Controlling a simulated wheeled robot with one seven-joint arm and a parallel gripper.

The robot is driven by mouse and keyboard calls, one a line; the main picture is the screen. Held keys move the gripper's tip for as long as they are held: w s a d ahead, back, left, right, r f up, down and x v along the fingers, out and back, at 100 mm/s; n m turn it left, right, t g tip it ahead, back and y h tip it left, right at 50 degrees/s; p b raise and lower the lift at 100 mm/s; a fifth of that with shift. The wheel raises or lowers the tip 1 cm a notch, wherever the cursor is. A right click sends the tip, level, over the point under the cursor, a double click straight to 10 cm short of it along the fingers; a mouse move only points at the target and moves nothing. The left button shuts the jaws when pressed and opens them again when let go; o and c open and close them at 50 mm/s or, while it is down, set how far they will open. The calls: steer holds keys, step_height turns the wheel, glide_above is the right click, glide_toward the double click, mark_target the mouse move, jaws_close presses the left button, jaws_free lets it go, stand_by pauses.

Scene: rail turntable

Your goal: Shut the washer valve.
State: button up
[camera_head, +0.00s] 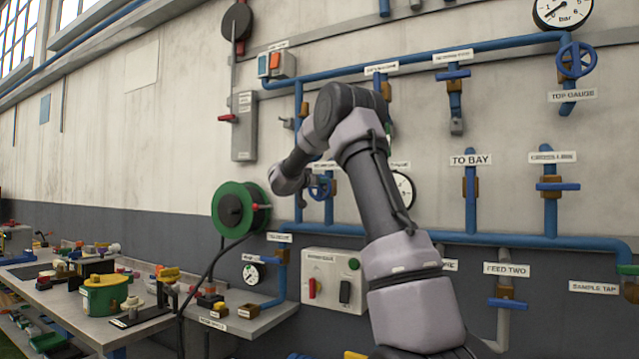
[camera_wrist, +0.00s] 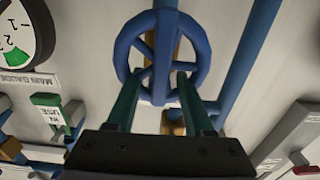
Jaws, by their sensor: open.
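A blue handwheel valve on a brown body shows in the wrist view (camera_wrist: 121,48), filling the top middle. The head view shows a blue handwheel (camera_head: 319,187) on a pipe beside my arm's end, under a white label that is partly covered and that I cannot read as the washer valve's. My gripper (camera_wrist: 157,78) is open, its two green fingers reaching to the wheel's lower half, one on each side of the hub. I cannot tell whether the fingertips touch the wheel. In the head view my arm's end reaches the wall left of the wheel; the fingers cannot be made out.
In the wrist view a main gauge (camera_wrist: 22,35) and a green "in use" tag (camera_wrist: 48,112) are at left. In the head view a green hose reel (camera_head: 228,212), a control box (camera_head: 330,277) and other labelled valves share the wall. A cluttered bench (camera_head: 70,315) stands left.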

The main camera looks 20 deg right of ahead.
mark_target(326, 188)
jaws_close()
steer(key=shift+m, duration=0.3)
steer(key=m, duration=0.3)
steer(key=shift+s+d+f, duration=0.15)
steer(key=shift+s+d, duration=0.1)
steer(key=shift+s, duration=0.1)
steer(key=m, duration=0.3)
steer(key=f+m, duration=0.1)
steer(key=m, duration=0.3)
steer(key=s+d+m, duration=0.1)
steer(key=m, duration=0.2)
steer(key=shift+s+f, duration=0.1)
steer(key=shift+f, duration=0.15)
steer(key=shift+f+m, duration=0.25)
steer(key=shift+m, duration=0.8)
steer(key=shift+f+m, duration=0.2)
steer(key=shift+m, duration=0.85)
